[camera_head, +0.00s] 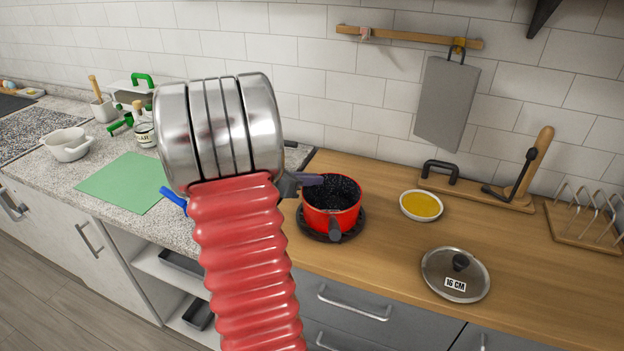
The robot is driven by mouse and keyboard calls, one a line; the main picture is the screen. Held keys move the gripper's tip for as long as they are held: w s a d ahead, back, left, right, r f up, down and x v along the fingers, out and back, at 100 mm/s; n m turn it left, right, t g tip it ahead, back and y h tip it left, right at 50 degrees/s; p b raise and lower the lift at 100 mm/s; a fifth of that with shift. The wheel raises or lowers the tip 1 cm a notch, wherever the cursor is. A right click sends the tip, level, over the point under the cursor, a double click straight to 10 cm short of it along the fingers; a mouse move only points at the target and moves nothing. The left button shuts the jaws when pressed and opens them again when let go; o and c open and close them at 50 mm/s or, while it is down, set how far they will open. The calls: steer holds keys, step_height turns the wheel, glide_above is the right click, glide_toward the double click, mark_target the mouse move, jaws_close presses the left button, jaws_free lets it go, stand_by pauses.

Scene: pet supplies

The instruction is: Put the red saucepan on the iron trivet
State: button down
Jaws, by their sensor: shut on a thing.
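The red saucepan (345,218) is upright over the round dark iron trivet (305,228) on the wooden counter. The trivet's rim shows around the pan's base; I cannot tell whether a small gap is left between them. My gripper (312,180) is at the pan's upper left rim and is shut on the saucepan. My arm hides most of the gripper and the exact place of the grip.
A glass lid (455,273) marked "16 CM" lies front right. A bowl of yellow contents (421,206) stands right of the pan. A wooden stand (480,190) and a rack (590,222) are further right. A green mat (124,182) lies left.

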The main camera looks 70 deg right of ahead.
steer(key=c, duration=1.9)
jaws_free()
steer(key=v, duration=1.2)
steer(key=shift+w, duration=0.1)
